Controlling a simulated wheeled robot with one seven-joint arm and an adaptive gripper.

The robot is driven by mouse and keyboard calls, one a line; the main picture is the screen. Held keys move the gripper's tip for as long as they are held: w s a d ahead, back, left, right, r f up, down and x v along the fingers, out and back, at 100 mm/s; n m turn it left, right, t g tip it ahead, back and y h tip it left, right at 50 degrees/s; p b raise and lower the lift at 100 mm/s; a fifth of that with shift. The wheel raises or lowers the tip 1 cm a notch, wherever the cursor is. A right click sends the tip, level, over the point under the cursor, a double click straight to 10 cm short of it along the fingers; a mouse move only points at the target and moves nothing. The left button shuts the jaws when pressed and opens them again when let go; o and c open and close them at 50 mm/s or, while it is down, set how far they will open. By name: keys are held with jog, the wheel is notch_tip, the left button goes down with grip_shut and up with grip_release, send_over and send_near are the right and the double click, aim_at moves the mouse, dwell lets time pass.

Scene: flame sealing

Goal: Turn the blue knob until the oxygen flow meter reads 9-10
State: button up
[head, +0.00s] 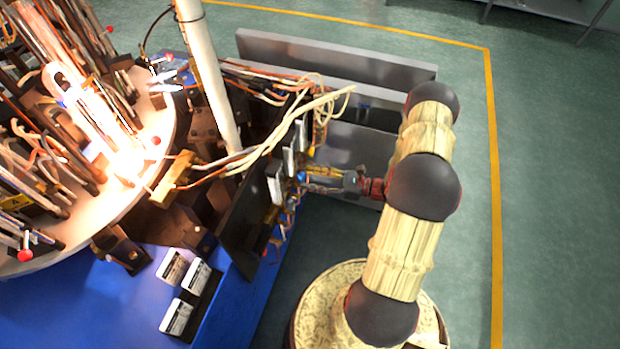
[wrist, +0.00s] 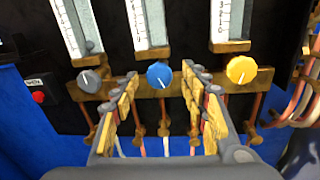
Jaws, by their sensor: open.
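The blue knob (wrist: 159,75) is in the middle of a row of three knobs in the wrist view, with a white pointer mark. A flow meter tube with a printed scale (wrist: 147,22) rises directly above it; its float and reading cannot be made out. My gripper (wrist: 159,82) is open, with one finger on each side of the blue knob and visible gaps to it. In the head view my gripper (head: 318,180) reaches in from the right to the panel, where the blue knob (head: 301,176) shows small between the fingers.
A grey knob (wrist: 89,81) is on the left and a yellow knob (wrist: 241,70) on the right, close to the fingers. A red button (wrist: 38,97) is farther left. Pale hoses (head: 290,125) hang above the arm. A bright flame burns over the round table (head: 150,150).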

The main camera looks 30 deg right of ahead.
jog(key=shift+w+a, duration=0.2)
jog(key=shift+c, duration=0.5)
jog(key=c, duration=1.1)
